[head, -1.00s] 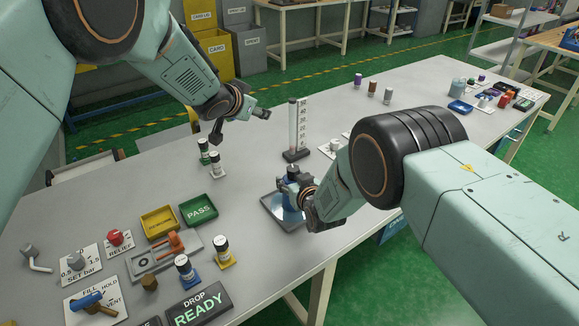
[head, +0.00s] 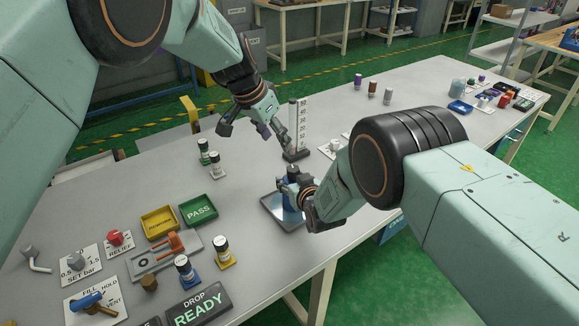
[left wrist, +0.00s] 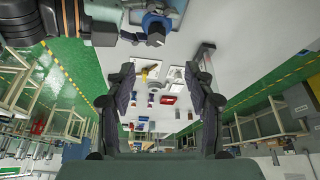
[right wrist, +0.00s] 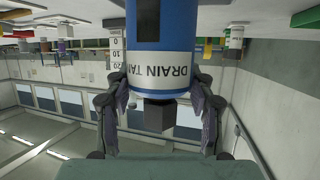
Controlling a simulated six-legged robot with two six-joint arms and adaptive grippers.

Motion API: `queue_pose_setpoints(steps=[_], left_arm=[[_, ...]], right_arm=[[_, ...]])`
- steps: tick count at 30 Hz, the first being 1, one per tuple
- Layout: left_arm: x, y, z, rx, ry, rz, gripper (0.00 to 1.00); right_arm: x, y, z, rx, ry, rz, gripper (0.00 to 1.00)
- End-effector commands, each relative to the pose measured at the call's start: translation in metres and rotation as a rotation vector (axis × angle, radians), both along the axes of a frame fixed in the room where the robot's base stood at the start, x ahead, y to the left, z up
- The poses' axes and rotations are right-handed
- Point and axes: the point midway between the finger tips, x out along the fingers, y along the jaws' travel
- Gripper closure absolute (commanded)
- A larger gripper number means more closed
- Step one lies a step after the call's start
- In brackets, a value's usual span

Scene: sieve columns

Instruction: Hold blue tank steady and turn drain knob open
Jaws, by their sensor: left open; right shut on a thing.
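The blue tank (head: 289,214) stands on a grey tray (head: 270,207) near the table's front edge, partly hidden by my right gripper. In the right wrist view the tank (right wrist: 175,25) shows a white label reading "DRAIN TAN", upside down. A dark blocky knob (right wrist: 158,115) projects from its end; it shows as a dark top (head: 293,172) in the head view. My right gripper (head: 300,196) is shut on the tank, one finger on each side. My left gripper (head: 256,140) is open and empty above the table, behind and left of the tank. The tank also shows in the left wrist view (left wrist: 154,20).
A clear column with a scale (head: 297,125) stands close to my left gripper. Two small bottles (head: 216,165) stand to its left. A green PASS tray (head: 198,211), a yellow tray (head: 159,222) and more bottles lie front left.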

Motion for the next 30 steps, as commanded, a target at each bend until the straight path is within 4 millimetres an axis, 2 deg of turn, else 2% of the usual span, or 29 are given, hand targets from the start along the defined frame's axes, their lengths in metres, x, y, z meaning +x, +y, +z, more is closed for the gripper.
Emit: queue_pose_setpoints(steps=[3,8,22,30], left_arm=[[-0.006,-0.001,-0.001,0.013,0.006,-0.071,0.46],[-0.004,-0.003,-0.009,0.022,0.000,-0.099,0.46],[0.015,-0.026,-0.082,0.022,-0.001,-0.097,0.46],[0.023,-0.034,-0.107,0.022,-0.004,-0.096,0.46]], right_arm=[[-0.001,-0.001,-0.002,-0.001,0.005,0.000,0.95],[-0.001,-0.001,-0.002,-0.001,0.005,0.000,0.95],[-0.001,-0.001,-0.002,-0.001,0.005,-0.001,0.95],[-0.001,-0.001,-0.002,-0.001,0.006,-0.001,0.95]])
